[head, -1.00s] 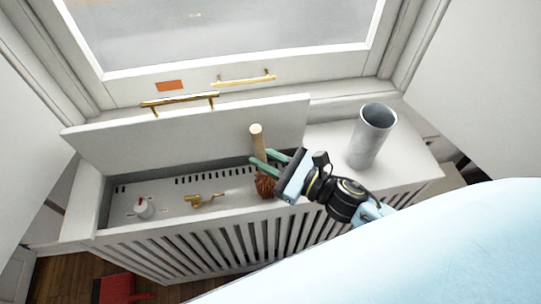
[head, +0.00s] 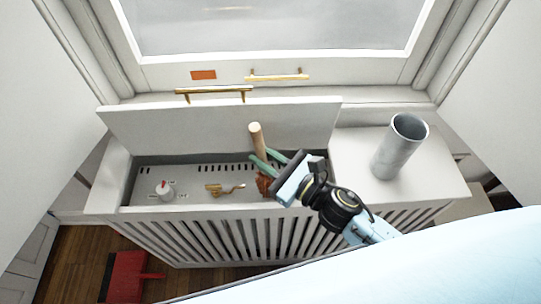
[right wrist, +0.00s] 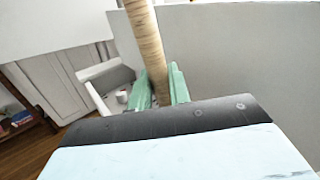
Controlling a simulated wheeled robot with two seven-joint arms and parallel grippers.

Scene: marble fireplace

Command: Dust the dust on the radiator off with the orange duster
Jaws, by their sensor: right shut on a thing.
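The duster has a pale wooden handle (head: 257,139) and reddish-brown bristles (head: 263,186). My right gripper (head: 262,160) is shut on the handle, with the bristles hanging down into the opened radiator cover, partly behind the gripper. In the right wrist view the handle (right wrist: 150,45) rises between the green fingers (right wrist: 160,88); the bristles are hidden there. The radiator (head: 208,172) is a grey slotted panel inside a white slatted cover (head: 220,235). I cannot make out dust on it, nor tell whether the bristles touch it. My left gripper is not in view.
The cover's raised lid (head: 200,128) stands behind the duster. A white knob (head: 165,190) and a brass valve (head: 225,188) sit left of the bristles. A grey cylindrical vase (head: 400,148) stands on the right ledge. A red dustpan (head: 125,277) lies on the floor.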

